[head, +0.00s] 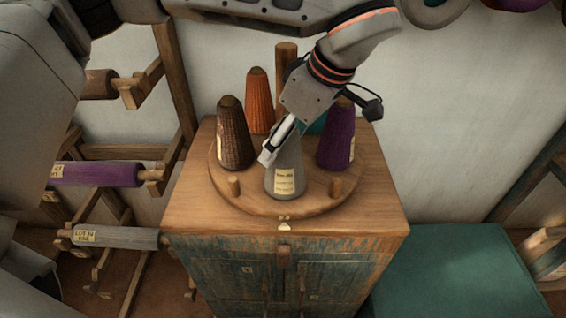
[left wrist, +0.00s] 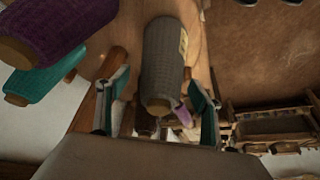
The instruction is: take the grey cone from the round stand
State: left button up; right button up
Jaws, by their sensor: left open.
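The grey cone (head: 286,178) with a pale label stands upright at the front of the round wooden stand (head: 242,203). My left gripper (head: 280,140) reaches down over the cone's upper part and hides its tip. In the left wrist view the grey cone (left wrist: 165,62) lies between the two spread teal-padded fingers of my left gripper (left wrist: 158,92). The jaws are open, and I cannot tell whether either finger touches the cone. My right gripper is not in view.
Brown (head: 235,140), orange (head: 259,100) and purple (head: 337,138) cones stand around the grey one, with a teal cone (head: 318,124) partly hidden behind. Short pegs (head: 336,187) rise from the stand. It sits on a wooden cabinet (head: 375,215). A teal box (head: 450,275) is at right.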

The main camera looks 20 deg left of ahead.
aim_at(285, 180)
pick_arm(q)
jog(key=x, duration=0.5)
jog(key=shift+f, duration=0.15)
jog(key=c, duration=1.4)
